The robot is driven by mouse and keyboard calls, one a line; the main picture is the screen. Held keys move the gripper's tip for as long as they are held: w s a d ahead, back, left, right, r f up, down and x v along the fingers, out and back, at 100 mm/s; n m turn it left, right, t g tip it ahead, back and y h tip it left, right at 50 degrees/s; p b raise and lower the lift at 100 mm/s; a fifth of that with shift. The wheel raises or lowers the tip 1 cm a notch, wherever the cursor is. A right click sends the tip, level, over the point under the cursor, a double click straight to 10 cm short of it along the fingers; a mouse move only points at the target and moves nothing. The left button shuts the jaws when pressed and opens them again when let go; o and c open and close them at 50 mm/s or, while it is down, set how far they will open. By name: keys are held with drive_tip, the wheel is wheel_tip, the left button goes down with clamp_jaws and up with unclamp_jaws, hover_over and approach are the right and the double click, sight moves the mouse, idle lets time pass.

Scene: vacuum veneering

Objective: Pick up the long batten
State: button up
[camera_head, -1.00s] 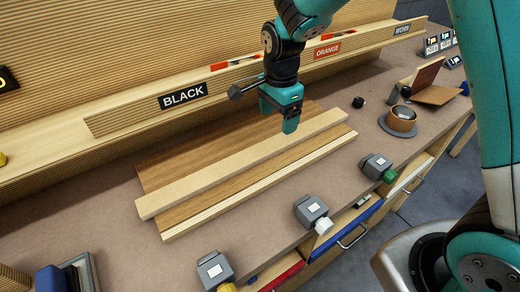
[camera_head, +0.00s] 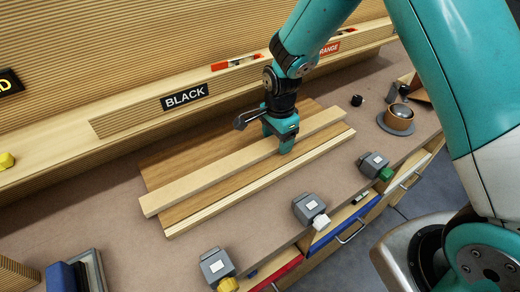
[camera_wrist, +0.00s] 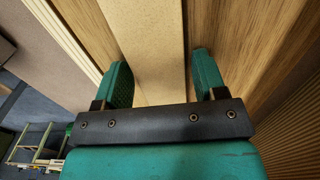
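The long batten (camera_head: 205,176), a pale flat strip, lies lengthwise on a brown wood board (camera_head: 160,172) on the bench. My gripper (camera_head: 281,143) is down at the batten, right of its middle. In the wrist view the batten (camera_wrist: 148,40) runs between the two teal fingers of my gripper (camera_wrist: 160,78), one on each side. The fingers are apart, with narrow gaps visible beside the batten. Their depth against its sides is hard to judge. A second, ribbed pale strip (camera_head: 250,187) lies along the board's front edge, also seen in the wrist view (camera_wrist: 65,32).
Grey clamp-like blocks (camera_head: 310,208) stand along the bench's front edge. A round wooden pot (camera_head: 398,118) sits on a disc at the right. A ledge with a BLACK sign (camera_head: 184,96) runs behind.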

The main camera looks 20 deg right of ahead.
drive_tip(key=c, duration=0.7)
drive_tip(key=shift+r, duration=0.15)
wheel_tip(320, 180, up, 26)
drive_tip(key=p, duration=0.3)
drive_tip(key=shift+p, duration=0.3)
